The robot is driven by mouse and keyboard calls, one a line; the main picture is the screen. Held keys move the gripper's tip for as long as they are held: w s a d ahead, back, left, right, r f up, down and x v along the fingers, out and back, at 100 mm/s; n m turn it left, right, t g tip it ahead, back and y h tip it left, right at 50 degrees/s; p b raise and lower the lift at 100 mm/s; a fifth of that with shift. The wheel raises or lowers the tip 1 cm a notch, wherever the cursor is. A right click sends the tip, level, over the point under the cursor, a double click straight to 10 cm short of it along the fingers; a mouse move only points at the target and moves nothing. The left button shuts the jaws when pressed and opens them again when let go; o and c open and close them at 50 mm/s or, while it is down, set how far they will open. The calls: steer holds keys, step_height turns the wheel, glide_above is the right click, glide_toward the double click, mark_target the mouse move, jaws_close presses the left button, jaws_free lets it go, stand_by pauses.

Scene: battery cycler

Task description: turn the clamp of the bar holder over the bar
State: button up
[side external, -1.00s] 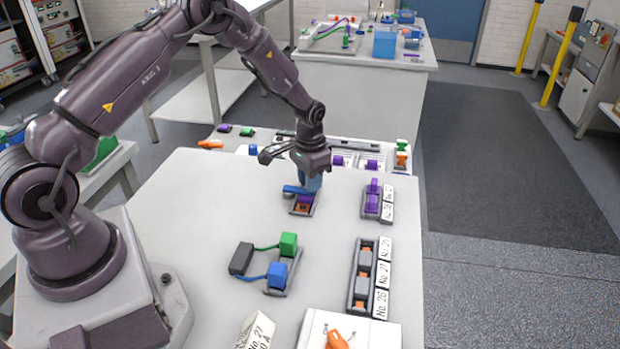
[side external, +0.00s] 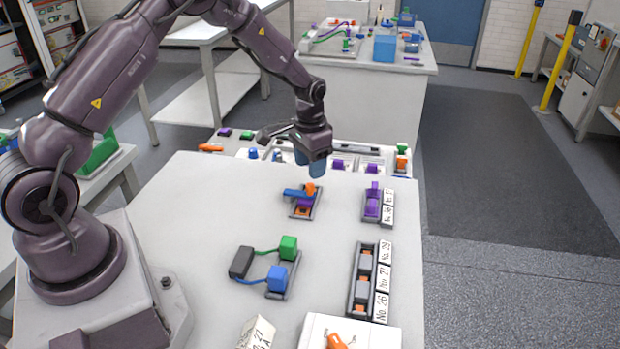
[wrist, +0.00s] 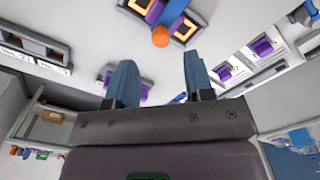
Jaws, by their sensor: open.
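The bar holder (side external: 292,214) is a small grey tray with orange parts at the middle back of the table. A purple bar (side external: 305,202) sits in it. The blue clamp (side external: 293,193) points left across the holder's far side, with an orange knob (side external: 310,188) at its right end. I cannot tell how much of the bar it covers. The knob (wrist: 160,37) shows at the top of the wrist view, beside the purple bar (wrist: 175,10). My gripper (side external: 311,168) is above and behind the holder, apart from it. Its blue fingers (wrist: 160,80) are open and empty.
A holder with purple parts (side external: 372,205) stands right of the bar holder. A long grey rack (side external: 362,280) with labels is nearer at right. Green and blue blocks (side external: 282,262) with cables lie in front. The table between them is clear.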

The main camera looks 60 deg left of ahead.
mark_target(310, 184)
step_height(310, 184, up, 8)
steer(key=shift+f, duration=0.25)
steer(key=s+d+r+t, duration=0.2)
steer(key=s+d+r, duration=0.3)
steer(key=s+r, duration=0.4)
steer(key=s+d+r+t, duration=0.3)
steer(key=s+d+r, duration=0.3)
steer(key=s, duration=1)
step_height(310, 184, up, 3)
steer(key=shift+s+r+t, duration=0.15)
steer(key=shift+s+t, duration=0.1)
steer(key=shift+t, duration=0.05)
steer(key=shift+d, duration=0.1)
